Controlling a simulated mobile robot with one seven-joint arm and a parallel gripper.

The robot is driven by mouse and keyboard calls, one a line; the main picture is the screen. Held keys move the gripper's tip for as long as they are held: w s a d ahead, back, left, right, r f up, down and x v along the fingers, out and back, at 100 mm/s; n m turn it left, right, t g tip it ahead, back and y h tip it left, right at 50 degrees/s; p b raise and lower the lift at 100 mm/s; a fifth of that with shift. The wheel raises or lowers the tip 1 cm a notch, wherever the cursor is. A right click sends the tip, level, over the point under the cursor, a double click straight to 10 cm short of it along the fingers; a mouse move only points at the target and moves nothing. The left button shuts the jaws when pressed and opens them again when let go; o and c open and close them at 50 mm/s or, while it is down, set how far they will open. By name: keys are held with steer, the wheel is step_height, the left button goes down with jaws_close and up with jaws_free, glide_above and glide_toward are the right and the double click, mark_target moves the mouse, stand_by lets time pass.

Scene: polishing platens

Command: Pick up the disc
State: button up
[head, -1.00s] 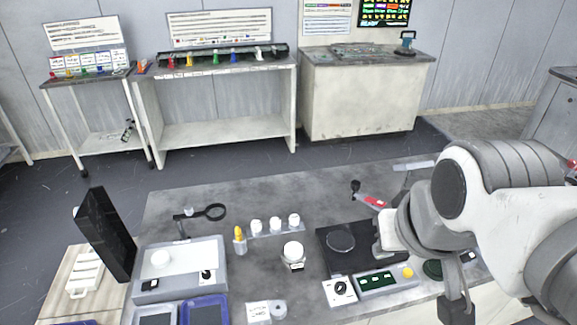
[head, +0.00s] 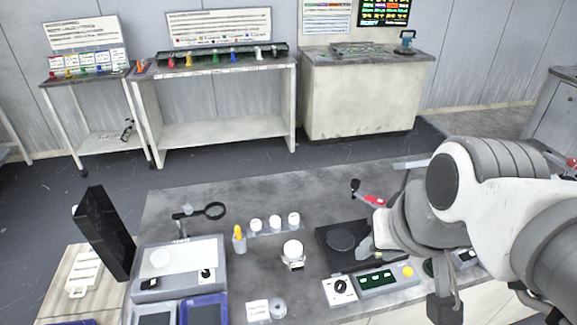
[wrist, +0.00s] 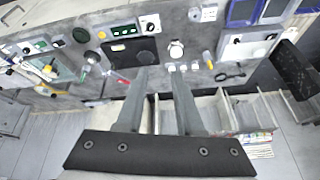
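A dark round disc (head: 341,240) lies flat on a square black platen (head: 326,257) on the grey bench. The platen also shows in the wrist view (wrist: 146,57), where the disc is hard to make out. My gripper (head: 363,250) is over the platen's right side, just right of the disc; whether it touches anything is unclear. In the wrist view my gripper (wrist: 160,70) has its two fingers apart, with nothing seen between them. A dark green round piece (head: 428,267) sits right of the platen, partly hidden by my arm.
In front of the platen are a dial box (head: 340,288) and a panel with a yellow knob (head: 386,278). A white round piece on a stand (head: 293,250), a yellow-tipped bottle (head: 239,240) and white cups (head: 275,223) stand to the left. A red-handled tool (head: 374,200) lies behind.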

steer(key=o, duration=0.9)
steer(key=a+f+m+g+y+b, duration=0.1)
steer(key=f, duration=0.2)
steer(key=a+f+m+g+y+b, duration=0.1)
steer(key=a+f+m, duration=0.1)
steer(key=f, duration=0.1)
steer(key=w+a+f+m+g+y+b, duration=0.1)
steer(key=a+f+b, duration=0.1)
steer(key=f, duration=0.2)
steer(key=shift+a+m+y, duration=0.1)
steer(key=shift+m+y, duration=0.2)
steer(key=shift+y, duration=0.1)
steer(key=shift+o, duration=0.2)
steer(key=m+t+y+b, duration=0.4)
steer(key=m+t+b, duration=0.65)
steer(key=m, duration=1.25)
glide_toward(294, 248)
steer(key=w+g+b, duration=0.1)
steer(key=b, duration=0.2)
steer(key=w+a+g+b, duration=0.1)
steer(key=b, duration=0.2)
steer(key=shift+w+a+b, duration=0.1)
steer(key=shift+w+b, duration=0.15)
steer(key=shift+b, duration=0.05)
steer(key=shift+b+x, duration=0.9)
steer(key=shift+x, duration=2.25)
